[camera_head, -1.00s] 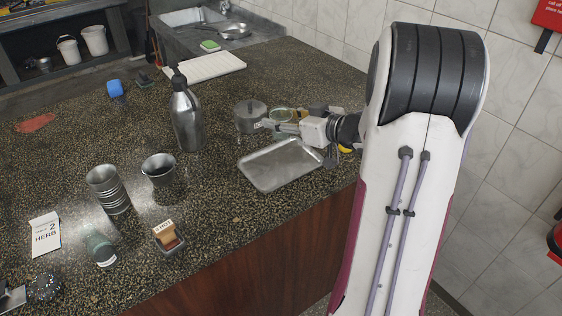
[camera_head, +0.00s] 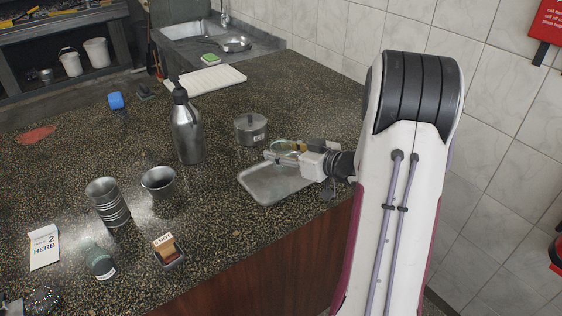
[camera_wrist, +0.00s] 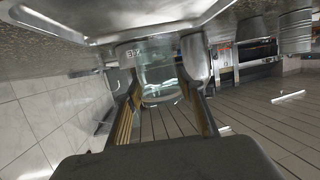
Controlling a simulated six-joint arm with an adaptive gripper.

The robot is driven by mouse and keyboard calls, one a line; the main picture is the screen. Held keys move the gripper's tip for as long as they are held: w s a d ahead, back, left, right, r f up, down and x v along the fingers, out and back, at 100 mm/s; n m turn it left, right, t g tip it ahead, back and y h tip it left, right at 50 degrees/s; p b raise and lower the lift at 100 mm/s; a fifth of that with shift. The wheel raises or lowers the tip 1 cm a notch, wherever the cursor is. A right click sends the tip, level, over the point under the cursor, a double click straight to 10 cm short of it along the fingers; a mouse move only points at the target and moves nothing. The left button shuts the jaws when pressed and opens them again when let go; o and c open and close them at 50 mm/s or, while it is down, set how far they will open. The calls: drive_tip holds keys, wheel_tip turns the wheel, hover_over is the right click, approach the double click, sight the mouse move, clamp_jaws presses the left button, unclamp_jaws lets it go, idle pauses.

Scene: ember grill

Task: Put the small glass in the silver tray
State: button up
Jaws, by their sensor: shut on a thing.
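The small glass (camera_wrist: 160,78) is clear and greenish. In the wrist view it sits between the two fingers of my gripper (camera_wrist: 158,66), which are shut on it. In the head view the glass (camera_head: 285,147) shows as a pale round shape at my gripper (camera_head: 284,156), partly hidden by the fingers. The silver tray (camera_head: 268,194) is a shallow rectangle lying on the counter near its front edge. My gripper and the glass are over the tray's back part. Whether the glass touches the tray cannot be told. My gripper hides the tray's right back corner.
A lidded steel pot (camera_head: 250,129) stands just behind the tray. A steel pump bottle (camera_head: 187,130) stands to the left. A metal cup (camera_head: 158,183), stacked cups (camera_head: 108,203) and a wooden-topped holder (camera_head: 168,252) stand further front left.

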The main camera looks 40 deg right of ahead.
drive_tip(key=shift+f, duration=1.9)
drive_tip(key=shift+f, duration=0.1)
drive_tip(key=o, duration=1.1)
drive_tip(key=shift+o, duration=0.2)
drive_tip(key=shift+s, duration=0.1)
drive_tip(key=shift+v, duration=0.75)
drive_tip(key=v, duration=1)
drive_tip(key=shift+s, duration=0.2)
